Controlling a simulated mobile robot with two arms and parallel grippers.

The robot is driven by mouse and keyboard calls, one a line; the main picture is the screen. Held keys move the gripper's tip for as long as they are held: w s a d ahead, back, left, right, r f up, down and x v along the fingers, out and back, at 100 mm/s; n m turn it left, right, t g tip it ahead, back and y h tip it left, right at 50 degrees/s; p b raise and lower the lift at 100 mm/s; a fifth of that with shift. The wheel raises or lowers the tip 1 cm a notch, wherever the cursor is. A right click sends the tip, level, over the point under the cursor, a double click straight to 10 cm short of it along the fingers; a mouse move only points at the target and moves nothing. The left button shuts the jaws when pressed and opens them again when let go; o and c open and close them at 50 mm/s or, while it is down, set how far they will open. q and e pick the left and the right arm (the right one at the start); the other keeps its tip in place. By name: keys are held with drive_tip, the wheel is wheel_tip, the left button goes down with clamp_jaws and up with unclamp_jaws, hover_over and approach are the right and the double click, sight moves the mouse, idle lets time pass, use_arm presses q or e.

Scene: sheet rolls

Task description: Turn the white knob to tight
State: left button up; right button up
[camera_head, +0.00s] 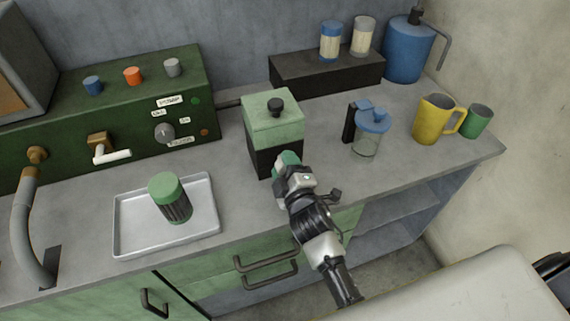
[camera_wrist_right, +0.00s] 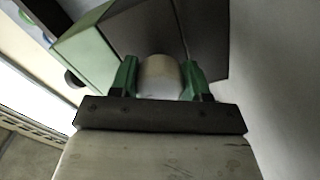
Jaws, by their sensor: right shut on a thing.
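The white knob (camera_wrist_right: 160,72) shows in the right wrist view, on the dark front of a canister with a green lid (camera_head: 274,128). My right gripper (camera_head: 287,160) is at the lower front of this canister. In the wrist view its two green fingers (camera_wrist_right: 160,84) stand on either side of the knob, shut on it. In the head view the knob is hidden behind the gripper. No mark for tight is readable on the canister. My left gripper is not in view.
A tray (camera_head: 128,243) with a green-lidded jar (camera_head: 168,193) stands to the left. A green panel (camera_head: 60,134) with knobs and a tap is behind it. A glass jug (camera_head: 366,146), a yellow pitcher (camera_head: 429,121) and a green cup (camera_head: 477,121) stand to the right.

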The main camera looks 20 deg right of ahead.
drive_tip(key=shift+m, duration=0.5)
drive_tip(key=o, duration=0.9)
drive_tip(key=s+b, duration=0.1)
drive_tip(key=s, duration=0.8)
drive_tip(key=shift+s+d+f, duration=0.1)
drive_tip(key=shift+s+d, duration=0.05)
drive_tip(key=shift+s, duration=0.8)
